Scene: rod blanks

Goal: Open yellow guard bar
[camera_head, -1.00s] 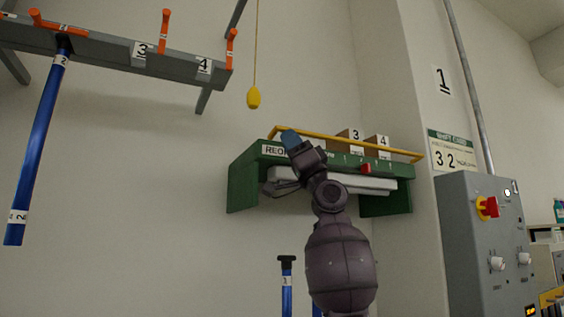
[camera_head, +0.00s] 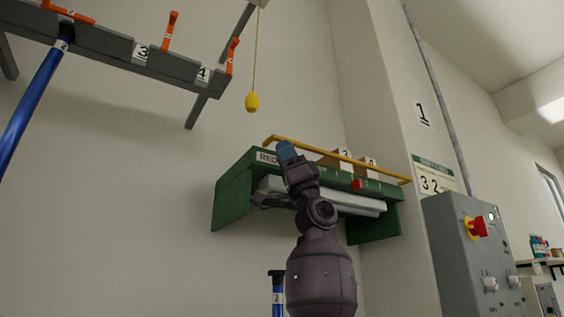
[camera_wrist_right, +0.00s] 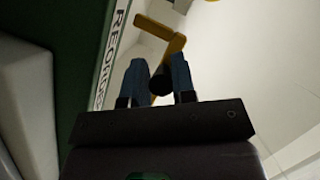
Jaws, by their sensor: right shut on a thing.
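The yellow guard bar (camera_head: 320,153) runs along the front of the green shelf, above its edge, in the head view. My right gripper (camera_head: 286,150) is at the bar's left end. In the right wrist view the bar's yellow arm (camera_wrist_right: 174,45) bends down to a dark round grip (camera_wrist_right: 160,79). The blue fingertips of my right gripper (camera_wrist_right: 158,82) stand on both sides of this grip and are shut on it. My left gripper is not in view.
The green shelf (camera_head: 231,199) carries boxes behind the bar and a red knob (camera_head: 357,184). A yellow pull cord (camera_head: 252,102) hangs at left. A grey rack (camera_head: 110,47) with a blue rod (camera_head: 35,100) is upper left. A grey control cabinet (camera_head: 455,250) stands at right.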

